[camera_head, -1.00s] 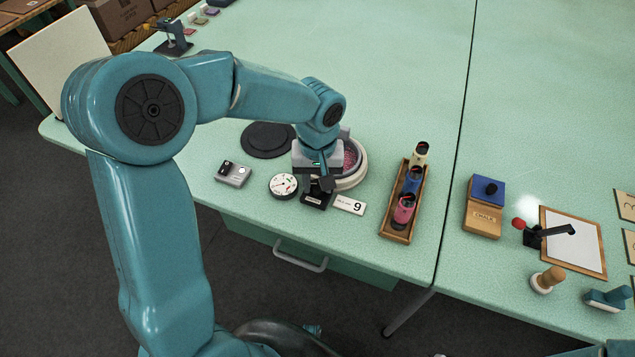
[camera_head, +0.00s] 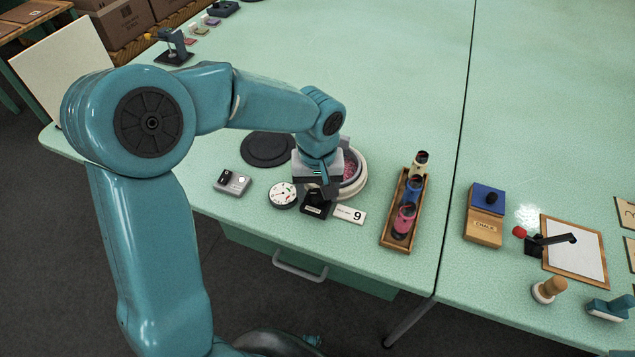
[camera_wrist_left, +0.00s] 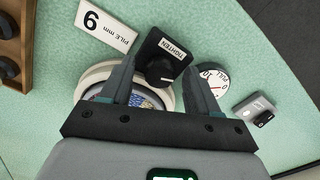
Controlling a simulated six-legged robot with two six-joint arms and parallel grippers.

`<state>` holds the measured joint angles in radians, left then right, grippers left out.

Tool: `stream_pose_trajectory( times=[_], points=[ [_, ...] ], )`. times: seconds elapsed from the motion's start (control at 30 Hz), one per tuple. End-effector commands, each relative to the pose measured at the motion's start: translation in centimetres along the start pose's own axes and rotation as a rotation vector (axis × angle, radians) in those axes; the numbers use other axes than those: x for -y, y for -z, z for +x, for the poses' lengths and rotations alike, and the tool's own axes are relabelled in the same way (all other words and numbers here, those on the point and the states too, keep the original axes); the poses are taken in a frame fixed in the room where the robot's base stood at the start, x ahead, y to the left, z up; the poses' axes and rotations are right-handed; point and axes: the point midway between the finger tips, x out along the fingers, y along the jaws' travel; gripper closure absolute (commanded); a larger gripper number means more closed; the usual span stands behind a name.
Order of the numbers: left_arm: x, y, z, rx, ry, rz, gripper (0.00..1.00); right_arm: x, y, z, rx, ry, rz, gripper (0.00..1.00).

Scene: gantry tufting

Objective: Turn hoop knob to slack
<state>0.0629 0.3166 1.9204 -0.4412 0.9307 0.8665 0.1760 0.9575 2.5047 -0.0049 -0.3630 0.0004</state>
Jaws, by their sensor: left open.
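The hoop knob (camera_wrist_left: 160,72) is a round black knob on a black block labelled TIGHTEN (camera_wrist_left: 172,48). In the head view the block (camera_head: 315,204) stands at the front of the white round hoop (camera_head: 355,182), partly under my gripper. My left gripper (camera_wrist_left: 160,82) is open, pointing down, with one finger on each side of the knob. I cannot tell whether the fingers touch it. In the head view the left gripper (camera_head: 325,190) hides much of the hoop and the knob. My right gripper is not in view.
A round dial (camera_head: 283,195) and a small grey box (camera_head: 232,182) lie left of the block. A wooden tray (camera_head: 397,240) holds cones. A black disc (camera_head: 268,148) lies behind. The table's front edge is close.

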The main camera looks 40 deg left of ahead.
Motion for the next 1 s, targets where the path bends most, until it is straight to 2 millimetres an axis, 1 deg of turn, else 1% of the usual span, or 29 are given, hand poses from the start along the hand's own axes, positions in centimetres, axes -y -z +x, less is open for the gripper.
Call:
stream_pose_trajectory(
  times=[0.07,0.17,0.5,0.6,0.7,0.8,1.0],
  points=[
    [-0.1,0.1,-0.6,-0.003,-0.002,0.000,0.39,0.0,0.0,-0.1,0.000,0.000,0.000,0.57],
    [-0.1,0.1,-2.2,-0.005,-0.004,-0.001,0.39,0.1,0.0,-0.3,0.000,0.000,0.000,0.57],
    [-0.1,0.1,-11.2,-0.006,-0.004,0.000,0.39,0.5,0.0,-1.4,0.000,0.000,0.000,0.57],
    [-0.1,0.0,-13.3,-0.004,-0.004,0.001,0.39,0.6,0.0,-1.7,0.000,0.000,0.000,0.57],
    [-0.1,0.0,-14.9,-0.002,-0.003,0.000,0.39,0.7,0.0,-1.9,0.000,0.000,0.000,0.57],
    [0.0,0.0,-15.8,-0.002,-0.002,0.000,0.39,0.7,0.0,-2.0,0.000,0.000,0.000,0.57],
    [0.0,0.0,-16.4,-0.001,-0.002,0.000,0.39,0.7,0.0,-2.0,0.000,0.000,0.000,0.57]
  ],
)
